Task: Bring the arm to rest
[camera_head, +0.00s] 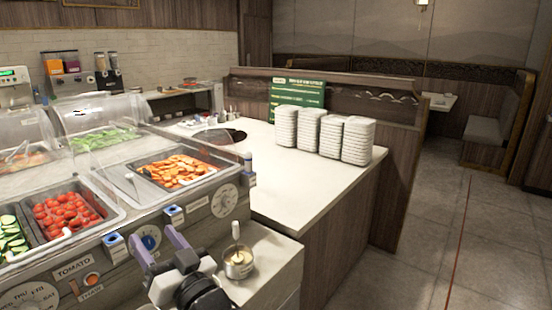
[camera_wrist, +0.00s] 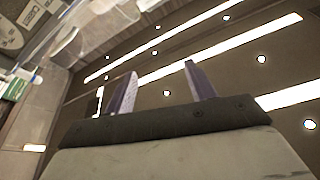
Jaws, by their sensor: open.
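My gripper (camera_head: 163,250) shows at the bottom of the head view, in front of the food counter. Its two purple fingers stand apart with nothing between them. In the wrist view my gripper (camera_wrist: 158,88) points up toward the ceiling, and its fingers are apart and empty. The arm behind the gripper is mostly out of the head view.
A metal cup (camera_head: 238,263) with a white handle stands on the low shelf right of my gripper. The counter (camera_head: 70,240) holds tomatoes (camera_head: 66,213) and carrots (camera_head: 175,168). Stacked white dishes (camera_head: 320,133) stand on the white countertop (camera_head: 290,185). The floor (camera_head: 430,240) at right is clear.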

